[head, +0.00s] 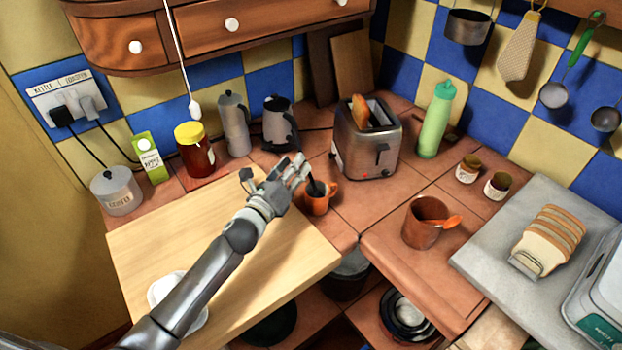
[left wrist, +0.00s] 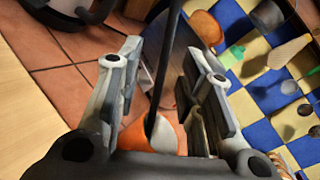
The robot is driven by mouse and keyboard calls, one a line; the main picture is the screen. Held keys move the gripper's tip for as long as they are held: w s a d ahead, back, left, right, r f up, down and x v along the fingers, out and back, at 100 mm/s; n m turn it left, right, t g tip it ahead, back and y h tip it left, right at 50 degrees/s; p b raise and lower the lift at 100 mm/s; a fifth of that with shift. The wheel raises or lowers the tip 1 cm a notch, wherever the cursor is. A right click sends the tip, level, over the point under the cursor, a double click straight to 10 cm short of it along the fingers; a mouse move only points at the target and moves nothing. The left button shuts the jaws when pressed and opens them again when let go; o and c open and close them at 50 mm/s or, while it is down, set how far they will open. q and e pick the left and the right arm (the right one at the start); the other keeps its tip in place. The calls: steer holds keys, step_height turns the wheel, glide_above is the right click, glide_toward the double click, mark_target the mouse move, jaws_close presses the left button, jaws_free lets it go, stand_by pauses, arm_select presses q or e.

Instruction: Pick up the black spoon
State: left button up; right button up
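The black spoon (head: 312,185) stands tilted in a small orange mug (head: 320,202) on the tiled counter, just right of the wooden board. My left gripper (head: 297,172) is at the mug's upper left, close to the spoon. In the left wrist view, the spoon's dark handle (left wrist: 154,108) runs up between the two spread fingers of my left gripper (left wrist: 160,75). The orange mug (left wrist: 133,137) shows below it, partly hidden by the gripper. The fingers look apart, with a gap around the handle. My right gripper is not in view.
A toaster (head: 367,142) stands behind and right of the mug. A moka pot (head: 235,122), a dark kettle (head: 277,122) and a honey jar (head: 194,150) stand behind the gripper. A brown pot (head: 424,222) with an orange spoon is to the right. The wooden board (head: 150,240) is mostly clear.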

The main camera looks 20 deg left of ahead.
arm_select(q)
steer(key=shift+w+d+r+b, duration=0.1)
steer(key=shift+w+d+b, duration=0.1)
steer(key=shift+w, duration=0.55)
steer(key=shift+w+d+b, duration=0.15)
steer(key=shift+w+d, duration=0.1)
steer(key=shift+w, duration=0.55)
steer(key=shift+w+d+r+b, duration=0.1)
steer(key=shift+w+d+b, duration=0.1)
steer(key=shift+w, duration=0.55)
steer(key=shift+s, duration=0.1)
steer(key=shift+c, duration=0.4)
jaws_close()
